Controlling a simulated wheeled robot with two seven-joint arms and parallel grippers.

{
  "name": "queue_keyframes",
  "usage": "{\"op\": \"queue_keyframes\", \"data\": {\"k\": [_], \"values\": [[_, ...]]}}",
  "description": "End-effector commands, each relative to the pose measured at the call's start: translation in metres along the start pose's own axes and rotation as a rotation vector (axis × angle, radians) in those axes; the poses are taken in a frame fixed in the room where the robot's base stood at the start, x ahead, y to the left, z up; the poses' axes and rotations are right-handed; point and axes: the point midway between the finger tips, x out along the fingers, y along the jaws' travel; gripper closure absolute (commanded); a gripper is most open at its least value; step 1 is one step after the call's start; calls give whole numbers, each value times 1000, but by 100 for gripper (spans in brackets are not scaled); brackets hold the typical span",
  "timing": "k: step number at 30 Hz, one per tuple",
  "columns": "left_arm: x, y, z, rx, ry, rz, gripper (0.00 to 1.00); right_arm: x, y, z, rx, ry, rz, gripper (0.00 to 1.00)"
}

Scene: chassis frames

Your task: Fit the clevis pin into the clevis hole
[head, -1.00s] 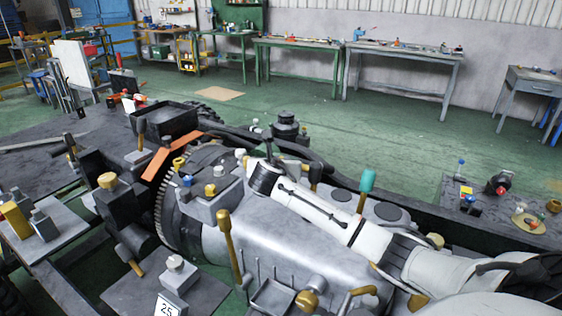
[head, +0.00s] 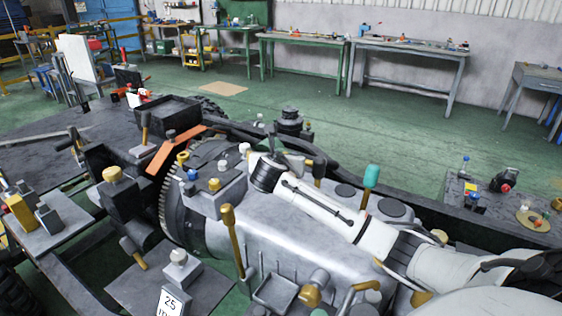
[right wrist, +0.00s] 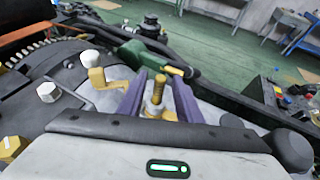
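My right arm reaches in from the right in the head view, over the grey gearbox housing (head: 300,235). Its gripper end lies over the housing's upper part, and its fingers are hard to make out there. In the right wrist view, the two purple fingers of my right gripper (right wrist: 157,85) stand apart. A gold threaded stud with a nut (right wrist: 156,98) shows between them; I see no clear grip on it, and cannot tell whether it is the clevis pin. A gold bracket with a white knob (right wrist: 97,80) is left of the fingers. I cannot identify the clevis hole. My left gripper is not in view.
A green part with a yellow tip (right wrist: 145,56) lies just beyond the fingers. A toothed gear ring (head: 172,210), a tall gold-topped lever (head: 231,235) and a teal-topped lever (head: 370,180) crowd the housing. Small parts lie on the right bench (head: 460,193). Open green floor lies behind.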

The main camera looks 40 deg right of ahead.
Motion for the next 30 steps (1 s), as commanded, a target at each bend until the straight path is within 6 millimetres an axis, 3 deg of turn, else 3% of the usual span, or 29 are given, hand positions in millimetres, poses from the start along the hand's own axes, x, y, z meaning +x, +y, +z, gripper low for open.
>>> {"op": "queue_keyframes", "data": {"k": [9,15,30], "values": [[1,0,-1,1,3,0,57,-69,1,0,0,-1,4,68],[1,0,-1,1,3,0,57,-96,0,0,0,-1,1,68],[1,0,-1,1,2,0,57,-104,0,-1,-1,1,0,68]]}}
